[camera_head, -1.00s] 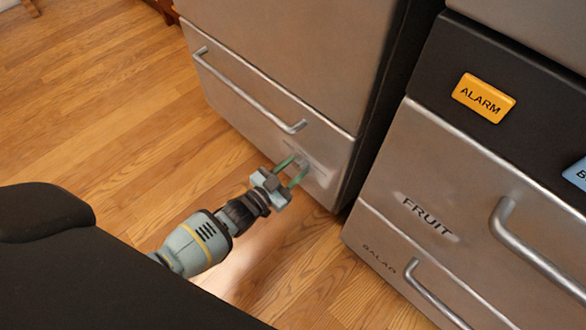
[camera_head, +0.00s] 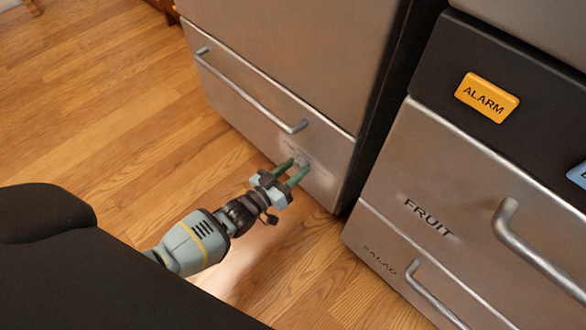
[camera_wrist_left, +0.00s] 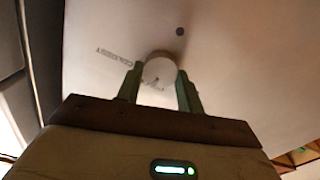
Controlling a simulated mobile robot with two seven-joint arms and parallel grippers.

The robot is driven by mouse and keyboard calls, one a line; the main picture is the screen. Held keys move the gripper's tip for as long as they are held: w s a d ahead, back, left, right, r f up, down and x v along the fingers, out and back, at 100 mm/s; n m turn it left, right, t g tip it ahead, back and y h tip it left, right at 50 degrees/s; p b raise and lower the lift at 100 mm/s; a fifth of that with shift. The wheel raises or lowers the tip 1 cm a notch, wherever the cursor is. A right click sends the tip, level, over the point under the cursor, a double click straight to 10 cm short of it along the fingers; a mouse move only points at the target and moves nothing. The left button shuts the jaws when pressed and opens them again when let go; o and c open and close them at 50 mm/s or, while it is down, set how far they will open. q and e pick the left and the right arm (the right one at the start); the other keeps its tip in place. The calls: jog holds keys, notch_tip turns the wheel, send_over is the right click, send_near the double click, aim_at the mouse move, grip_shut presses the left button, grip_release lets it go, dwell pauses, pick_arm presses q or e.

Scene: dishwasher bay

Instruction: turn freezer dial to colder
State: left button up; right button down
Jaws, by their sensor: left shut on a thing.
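The freezer dial (camera_wrist_left: 160,70) is a small round pale knob on the metal front panel. Small dark lettering sits to its left in the left wrist view, hard to read. In the head view the dial (camera_head: 301,162) is near the lower right of the left-hand appliance's front, partly hidden by the fingers. My left gripper (camera_head: 297,168) has its green fingers on either side of the dial and is shut on it. In the left wrist view the fingers (camera_wrist_left: 159,80) flank the dial. My right gripper is not in view.
A long bar handle (camera_head: 250,95) crosses the panel above the dial. To the right stand a FRUIT drawer (camera_head: 430,180), a SALAD drawer (camera_head: 385,240) and a dark panel with an orange ALARM button (camera_head: 487,97). Wooden floor (camera_head: 100,110) is clear at left.

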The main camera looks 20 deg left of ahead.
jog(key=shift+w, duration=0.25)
pick_arm(q)
jog(key=o, duration=1)
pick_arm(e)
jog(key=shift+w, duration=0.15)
pick_arm(q)
jog(key=p+v, duration=0.3)
jog(key=v, duration=0.5)
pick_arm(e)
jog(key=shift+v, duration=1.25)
pick_arm(q)
jog(key=shift+w, duration=0.1)
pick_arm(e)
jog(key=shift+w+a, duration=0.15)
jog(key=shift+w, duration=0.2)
pick_arm(q)
jog(key=shift+r, duration=0.1)
